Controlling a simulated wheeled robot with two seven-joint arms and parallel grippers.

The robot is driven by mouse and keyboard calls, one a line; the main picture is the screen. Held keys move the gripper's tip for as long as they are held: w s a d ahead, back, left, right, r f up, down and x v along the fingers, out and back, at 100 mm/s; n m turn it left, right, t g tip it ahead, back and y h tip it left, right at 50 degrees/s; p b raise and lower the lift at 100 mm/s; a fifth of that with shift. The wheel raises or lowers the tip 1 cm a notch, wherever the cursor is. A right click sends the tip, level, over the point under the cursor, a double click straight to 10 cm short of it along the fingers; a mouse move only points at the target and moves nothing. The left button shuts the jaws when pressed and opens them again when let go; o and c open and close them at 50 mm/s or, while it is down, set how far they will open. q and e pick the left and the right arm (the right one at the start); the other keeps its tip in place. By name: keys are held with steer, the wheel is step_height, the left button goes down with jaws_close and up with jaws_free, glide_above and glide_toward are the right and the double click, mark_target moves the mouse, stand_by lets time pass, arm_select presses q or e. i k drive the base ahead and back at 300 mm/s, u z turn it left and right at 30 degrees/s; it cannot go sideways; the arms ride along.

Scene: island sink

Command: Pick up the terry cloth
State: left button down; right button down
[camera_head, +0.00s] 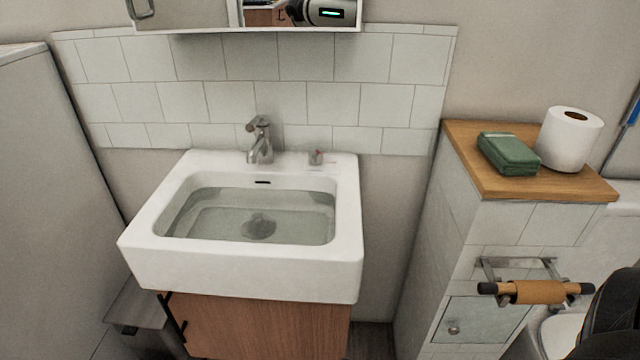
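A green folded item, which looks like the terry cloth (509,153), lies on the wooden top of the tiled ledge to the right of the sink. It is a compact rectangular stack, and nothing is touching it from above. Neither of my grippers shows in the head view. A dark part at the lower right edge looks like a piece of my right arm, with no fingers visible.
A white toilet roll (568,139) stands right of the cloth on the wooden top (490,187). A holder with a brown roll (538,292) juts out below. A sink (240,272) with a faucet (260,142) is at left. The mirror cabinet hangs above.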

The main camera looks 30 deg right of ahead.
mark_target(509, 155)
steer(key=z, duration=3.5)
steer(key=i, duration=0.7)
steer(key=u, duration=3.25)
